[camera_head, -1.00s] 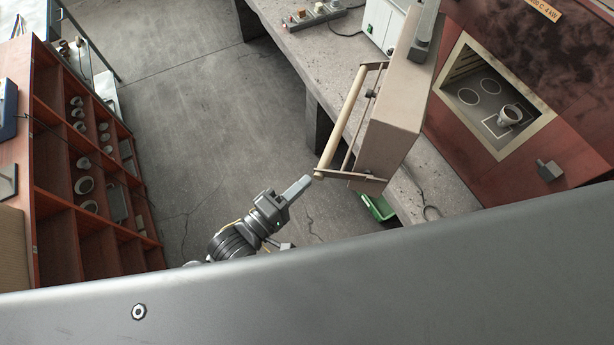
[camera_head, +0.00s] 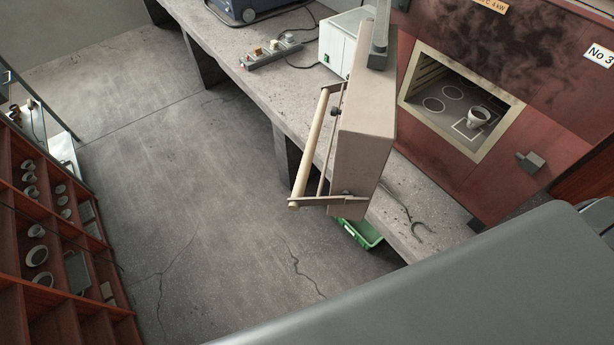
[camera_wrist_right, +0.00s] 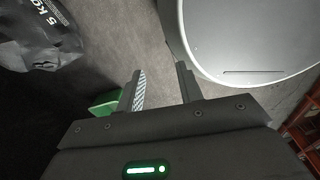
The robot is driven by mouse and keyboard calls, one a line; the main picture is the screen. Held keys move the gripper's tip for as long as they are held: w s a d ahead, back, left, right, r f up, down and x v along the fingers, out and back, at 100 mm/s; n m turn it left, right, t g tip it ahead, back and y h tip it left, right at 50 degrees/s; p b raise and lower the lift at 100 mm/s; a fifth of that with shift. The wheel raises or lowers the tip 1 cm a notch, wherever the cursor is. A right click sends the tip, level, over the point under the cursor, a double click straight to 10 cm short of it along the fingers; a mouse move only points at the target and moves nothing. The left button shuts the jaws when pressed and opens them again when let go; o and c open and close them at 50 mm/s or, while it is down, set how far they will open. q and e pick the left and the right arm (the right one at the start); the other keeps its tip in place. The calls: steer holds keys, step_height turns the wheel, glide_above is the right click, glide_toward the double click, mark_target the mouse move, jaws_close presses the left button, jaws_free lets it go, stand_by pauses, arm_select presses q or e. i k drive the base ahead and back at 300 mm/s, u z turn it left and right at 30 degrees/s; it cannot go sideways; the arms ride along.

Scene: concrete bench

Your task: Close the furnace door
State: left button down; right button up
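The furnace (camera_head: 440,180) is red-brown with a square pale-framed opening, and a cup (camera_head: 478,117) stands inside it. Its thick beige door (camera_head: 368,125) stands open, swung out over the bench. A long pale handle bar (camera_head: 312,150) runs along the door's outer face. In the head view neither gripper shows. In the right wrist view my right gripper (camera_wrist_right: 160,90) is open, its two fingers apart with only floor between them. The door and handle do not show in the right wrist view. My left gripper is out of sight.
The concrete bench (camera_head: 240,75) carries a power strip (camera_head: 270,52), a white box (camera_head: 340,42) and a hooked tool (camera_head: 412,222). A green crate (camera_head: 358,233) sits below the door. Red shelves (camera_head: 45,240) stand left; the floor between is clear. A black bag (camera_wrist_right: 40,35) shows in the wrist view.

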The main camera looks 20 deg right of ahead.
mark_target(366, 133)
steer(key=u, duration=0.05)
steer(key=k, duration=0.5)
steer(key=z, duration=0.15)
steer(key=i, duration=0.45)
steer(key=z, duration=1)
